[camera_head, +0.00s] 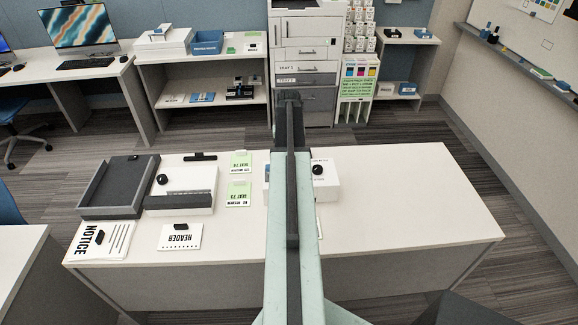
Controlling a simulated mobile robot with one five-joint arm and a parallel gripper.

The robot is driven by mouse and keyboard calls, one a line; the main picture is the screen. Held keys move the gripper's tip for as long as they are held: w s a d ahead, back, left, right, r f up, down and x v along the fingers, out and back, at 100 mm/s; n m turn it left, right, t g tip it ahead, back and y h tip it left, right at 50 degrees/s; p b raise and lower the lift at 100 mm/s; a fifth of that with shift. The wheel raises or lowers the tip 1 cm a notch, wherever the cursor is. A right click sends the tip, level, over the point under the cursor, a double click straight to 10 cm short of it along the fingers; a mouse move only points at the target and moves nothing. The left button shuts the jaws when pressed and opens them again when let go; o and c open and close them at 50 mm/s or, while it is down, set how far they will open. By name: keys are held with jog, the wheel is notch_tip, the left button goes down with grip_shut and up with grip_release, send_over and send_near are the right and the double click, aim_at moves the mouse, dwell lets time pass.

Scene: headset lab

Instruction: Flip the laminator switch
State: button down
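No thing in view is clearly marked as a laminator, and I cannot make out its switch. A white machine (180,184) with a dark grey strip along its front and a round black knob (162,179) stands on the left half of the white table. A white box (328,189) with a round black knob (318,170) stands just right of my arm, which partly hides it. My arm reaches forward over the middle of the table. No gripper fingers can be made out.
A dark grey tray (111,205) stands left of the white machine. A NOTICE sheet (104,253), a READER card (180,244) and green-white cards (239,187) lie on the table (420,210). Its right side is clear. A printer (305,48) and shelves stand behind.

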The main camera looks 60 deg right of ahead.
jog(key=shift+f+b, duration=0.9)
dwell(0.8)
notch_tip(320, 180, up, 7)
jog(key=p, duration=0.7)
dwell(0.4)
